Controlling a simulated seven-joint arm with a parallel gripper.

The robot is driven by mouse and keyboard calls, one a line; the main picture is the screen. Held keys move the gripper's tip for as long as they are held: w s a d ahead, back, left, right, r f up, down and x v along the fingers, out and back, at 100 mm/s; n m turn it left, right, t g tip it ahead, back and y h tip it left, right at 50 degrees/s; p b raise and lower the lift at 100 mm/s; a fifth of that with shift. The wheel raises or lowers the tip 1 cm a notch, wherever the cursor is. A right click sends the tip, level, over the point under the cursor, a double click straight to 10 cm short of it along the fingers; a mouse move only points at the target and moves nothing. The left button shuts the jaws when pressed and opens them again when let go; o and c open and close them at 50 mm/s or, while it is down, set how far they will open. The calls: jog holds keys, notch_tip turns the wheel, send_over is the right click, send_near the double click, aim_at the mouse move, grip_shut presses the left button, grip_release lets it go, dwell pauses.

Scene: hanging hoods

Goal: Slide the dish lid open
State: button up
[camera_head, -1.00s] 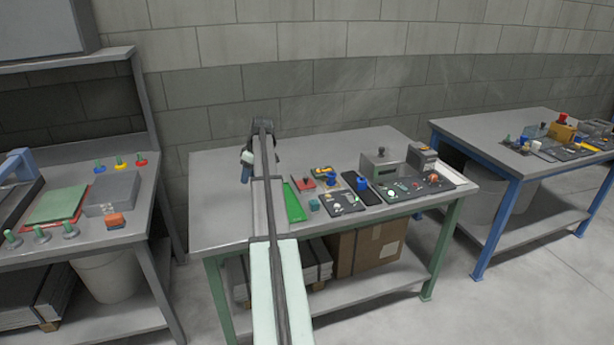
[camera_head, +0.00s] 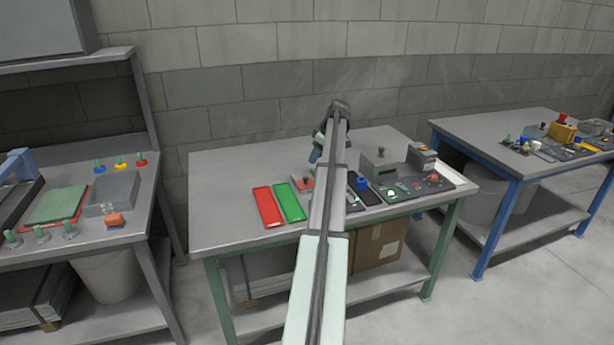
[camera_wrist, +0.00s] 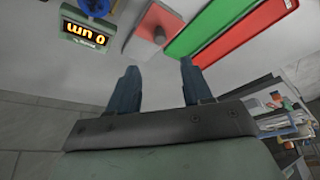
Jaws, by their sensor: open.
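A small red lid with a grey knob (camera_wrist: 158,32), which looks like the dish lid, lies flat at the top of the wrist view. It also shows in the head view as a small red plate (camera_head: 301,185), partly hidden by my arm. My gripper (camera_wrist: 158,68) is open with nothing between its dark blue fingers. In the wrist view the lid's knob lies just beyond the fingertips, between their lines. In the head view my gripper (camera_head: 316,153) hangs above the table behind the lid. I cannot tell the exact gap.
A green tray (camera_head: 289,202) and a red tray (camera_head: 267,207) lie left of the lid. A green-cased display (camera_wrist: 88,25) stands beside the lid. Dark panels with small parts (camera_head: 415,187) and a grey box fill the table's right side. The table's left side is clear.

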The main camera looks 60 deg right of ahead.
aim_at(306, 177)
jog(key=x, duration=1.1)
jog(key=shift+c, duration=0.4)
grip_shut()
